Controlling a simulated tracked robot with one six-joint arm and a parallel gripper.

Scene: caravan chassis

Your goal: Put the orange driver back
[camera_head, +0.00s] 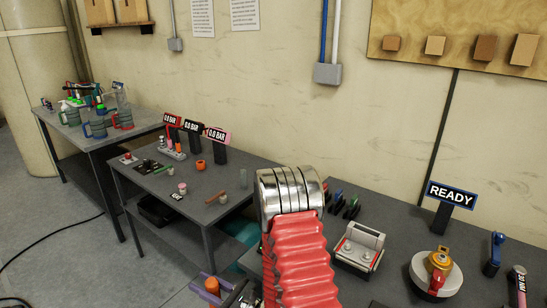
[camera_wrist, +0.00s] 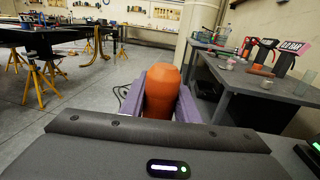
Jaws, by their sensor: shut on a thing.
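The orange driver (camera_wrist: 163,92) stands between the two purple fingers of my gripper (camera_wrist: 160,100) in the wrist view, and the gripper is shut on it. Only its rounded orange handle shows; its lower part is hidden behind the gripper body.
An orange cup (camera_head: 200,165), small jars and signs reading 0.0 BAR (camera_head: 193,127) share the middle table. The right bench carries a silver-grey device (camera_head: 360,246), a brass-topped round plate (camera_head: 437,275) and a READY sign (camera_head: 451,194). Mugs stand on the far-left table (camera_head: 95,125). Open floor lies left.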

